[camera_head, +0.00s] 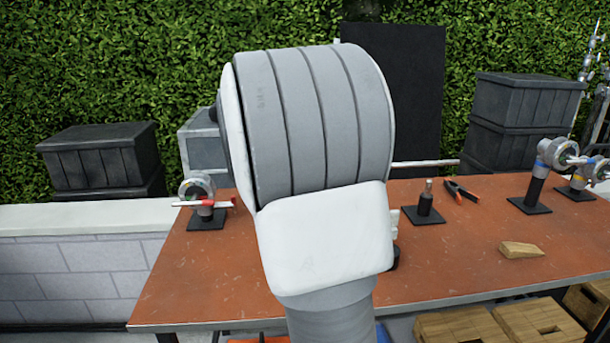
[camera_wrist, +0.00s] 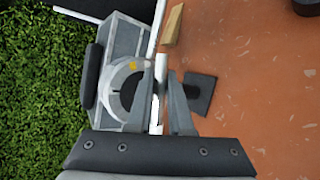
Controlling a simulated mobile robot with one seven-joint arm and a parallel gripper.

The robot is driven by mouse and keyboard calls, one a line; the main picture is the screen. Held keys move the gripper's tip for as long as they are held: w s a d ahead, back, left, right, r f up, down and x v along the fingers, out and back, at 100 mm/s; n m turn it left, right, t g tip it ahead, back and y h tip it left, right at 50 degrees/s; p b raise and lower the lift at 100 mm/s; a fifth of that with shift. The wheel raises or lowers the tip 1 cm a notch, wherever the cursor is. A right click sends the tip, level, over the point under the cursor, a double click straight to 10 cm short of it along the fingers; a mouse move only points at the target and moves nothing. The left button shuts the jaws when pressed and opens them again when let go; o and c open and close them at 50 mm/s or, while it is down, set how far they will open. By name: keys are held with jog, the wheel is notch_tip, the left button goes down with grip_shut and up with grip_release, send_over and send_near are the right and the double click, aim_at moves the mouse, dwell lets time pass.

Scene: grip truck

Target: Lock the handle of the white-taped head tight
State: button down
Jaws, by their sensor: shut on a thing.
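In the wrist view, my gripper (camera_wrist: 165,80) is shut, with a narrow white bar, seemingly the head's handle (camera_wrist: 158,100), between its fingers. Just left of the fingers is a round grey grip head (camera_wrist: 119,84) with a dark centre and a small yellow mark. Its square black base (camera_wrist: 201,94) shows to the right on the table. I cannot clearly tell any white tape from the pale bar. In the head view, my own arm hides the gripper and this head; only a small white part shows beside the arm.
The orange-brown table (camera_head: 450,250) carries a red-marked head (camera_head: 198,190) at left, and blue-marked (camera_head: 556,153) and yellow-marked (camera_head: 590,170) heads at right. Dark cases and a hedge stand behind.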

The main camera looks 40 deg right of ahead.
jog(key=c, duration=1.1)
grip_release()
jog(key=p+v, duration=0.2)
jog(key=v, duration=1.5)
jog(key=shift+a, duration=0.25)
jog(key=shift+s, duration=0.1)
jog(key=s+a+m+y+p, duration=0.9)
jog(key=s+a+m+y, duration=0.1)
jog(key=s+a, duration=0.8)
jog(key=shift+a+r+m+g+y+p, duration=0.3)
jog(key=shift+r+m+g, duration=0.1)
jog(key=shift+r, duration=0.1)
